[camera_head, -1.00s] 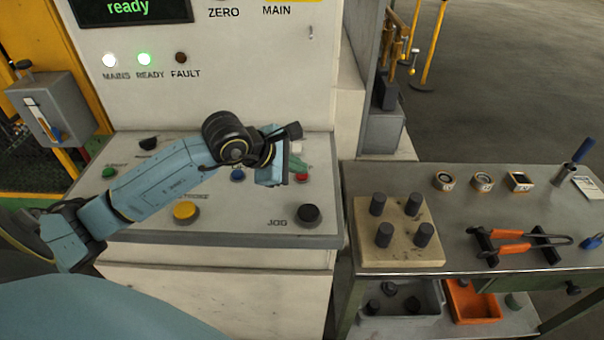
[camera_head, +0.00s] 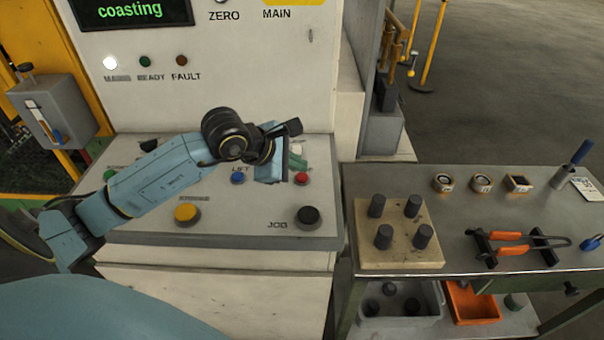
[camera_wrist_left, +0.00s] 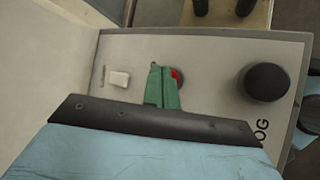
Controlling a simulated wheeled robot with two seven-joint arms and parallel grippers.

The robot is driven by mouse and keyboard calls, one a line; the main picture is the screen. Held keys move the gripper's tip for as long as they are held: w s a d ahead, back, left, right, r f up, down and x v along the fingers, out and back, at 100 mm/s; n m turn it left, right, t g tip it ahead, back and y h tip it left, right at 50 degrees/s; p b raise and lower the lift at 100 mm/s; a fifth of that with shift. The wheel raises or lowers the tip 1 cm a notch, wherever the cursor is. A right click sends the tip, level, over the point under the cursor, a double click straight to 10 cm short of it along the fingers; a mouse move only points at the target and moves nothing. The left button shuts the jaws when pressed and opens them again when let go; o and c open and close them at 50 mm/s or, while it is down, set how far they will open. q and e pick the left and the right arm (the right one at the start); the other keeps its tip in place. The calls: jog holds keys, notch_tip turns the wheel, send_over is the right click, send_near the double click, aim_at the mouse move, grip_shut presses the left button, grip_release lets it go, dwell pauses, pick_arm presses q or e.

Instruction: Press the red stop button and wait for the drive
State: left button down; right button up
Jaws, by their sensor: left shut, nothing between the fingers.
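The red stop button (camera_head: 301,178) is on the sloped control panel (camera_head: 250,212), just right of my left gripper (camera_head: 297,161). In the left wrist view the red button (camera_wrist_left: 177,76) shows partly beside the tips of my shut green fingers (camera_wrist_left: 164,86), which hide some of it. The fingers hold nothing. I cannot tell whether they touch the button. The display (camera_head: 133,11) above reads "coasting". The MAINS lamp (camera_head: 110,63) is lit white; the READY lamp (camera_head: 145,62) and FAULT lamp (camera_head: 181,61) are dark. My right gripper is not in view.
The panel also carries a yellow button (camera_head: 187,213), a blue button (camera_head: 238,177) and a black JOG knob (camera_head: 308,215). To the right a metal bench (camera_head: 460,200) bears a peg block (camera_head: 400,255) and orange-handled tongs (camera_head: 515,243). Open floor lies behind it.

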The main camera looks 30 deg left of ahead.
aim_at(297, 178)
pick_arm(q)
jog(key=shift+r+p, duration=1.5)
jog(key=shift+r, duration=1.05)
jog(key=shift+s+f, duration=0.1)
